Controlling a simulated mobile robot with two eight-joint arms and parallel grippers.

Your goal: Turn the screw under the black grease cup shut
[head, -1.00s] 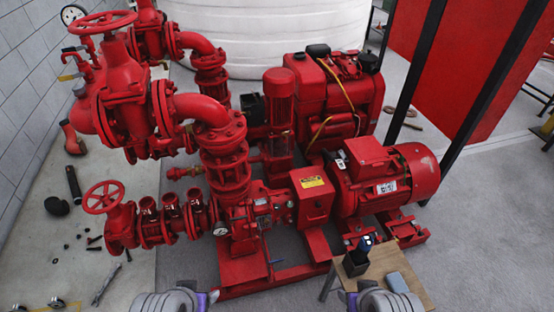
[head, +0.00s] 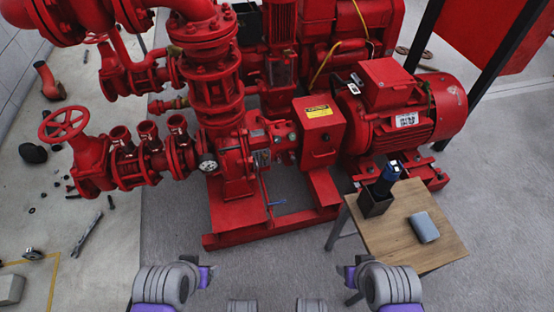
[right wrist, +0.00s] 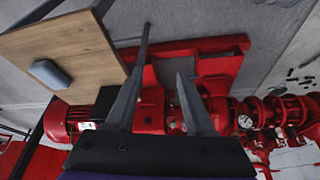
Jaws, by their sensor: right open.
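The red pump (head: 235,165) stands mid-frame in the head view, with its coupling guard (head: 318,130) to the right. I cannot make out the black grease cup or its screw for sure; small fittings (head: 262,157) on the pump's bearing housing are too small to tell apart. My left gripper (head: 208,275) is at the bottom, left of centre, well short of the pump; its fingers are not clear. My right gripper (head: 348,273) is at the bottom, right of centre, in front of the table. In the right wrist view its fingers (right wrist: 163,62) are apart and empty.
A small wooden table (head: 415,235) stands front right, bearing a black box (head: 375,203) with a dark bottle and a grey-blue case (head: 424,227). The red motor (head: 410,115) is behind it. Small parts and tools lie on the left floor. Grey floor before the pump is clear.

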